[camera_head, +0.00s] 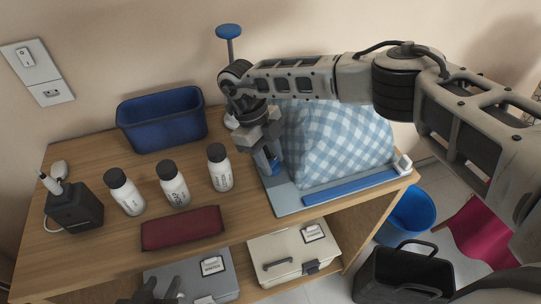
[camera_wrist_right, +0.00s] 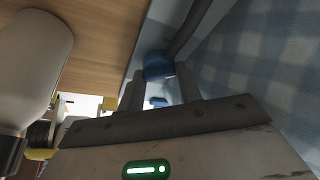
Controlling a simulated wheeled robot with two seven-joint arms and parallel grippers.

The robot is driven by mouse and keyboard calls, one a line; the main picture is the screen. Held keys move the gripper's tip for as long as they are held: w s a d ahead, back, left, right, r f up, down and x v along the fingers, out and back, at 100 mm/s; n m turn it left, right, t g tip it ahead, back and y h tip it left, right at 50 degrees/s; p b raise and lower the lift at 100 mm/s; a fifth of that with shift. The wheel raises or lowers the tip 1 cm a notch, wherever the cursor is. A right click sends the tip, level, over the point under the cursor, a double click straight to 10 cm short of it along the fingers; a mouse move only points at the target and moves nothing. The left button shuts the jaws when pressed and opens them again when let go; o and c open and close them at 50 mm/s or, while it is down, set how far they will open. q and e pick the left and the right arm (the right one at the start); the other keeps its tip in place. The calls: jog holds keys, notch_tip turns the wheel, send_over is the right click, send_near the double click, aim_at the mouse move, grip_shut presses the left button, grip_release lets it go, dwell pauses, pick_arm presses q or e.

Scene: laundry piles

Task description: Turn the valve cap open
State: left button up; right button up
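The blue valve cap (camera_head: 273,168) sits at the left side of the blue-and-white checked bag (camera_head: 335,140) on the table. It also shows in the right wrist view (camera_wrist_right: 158,68), with a dark hose or tube running up beside it. My right gripper (camera_head: 270,163) reaches down over the cap, its fingers apart and one on each side of it. I cannot tell whether they press on it. In the right wrist view the fingertips (camera_wrist_right: 160,80) flank the cap. My left gripper (camera_head: 165,288) shows only partly at the bottom edge, and its fingers are unclear.
A pump with a blue handle (camera_head: 229,32) stands behind my right gripper. White bottles (camera_head: 220,168), a dark red case (camera_head: 181,228), a blue bin (camera_head: 162,119) and a black device (camera_head: 75,208) are on the table. A blue strip (camera_head: 350,188) lies before the bag. Storage boxes (camera_head: 293,255) sit below.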

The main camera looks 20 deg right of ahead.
jog(key=shift+m, duration=0.4)
jog(key=shift+w+m+y, duration=0.1)
jog(key=shift+m+y, duration=0.4)
jog(key=shift+m, duration=0.5)
jog(key=m+y, duration=0.1)
jog(key=m, duration=0.2)
jog(key=shift+d+r+g, duration=0.15)
jog(key=shift+g, duration=0.25)
jog(key=shift+m+y, duration=0.3)
jog(key=shift+m, duration=0.4)
jog(key=o, duration=1)
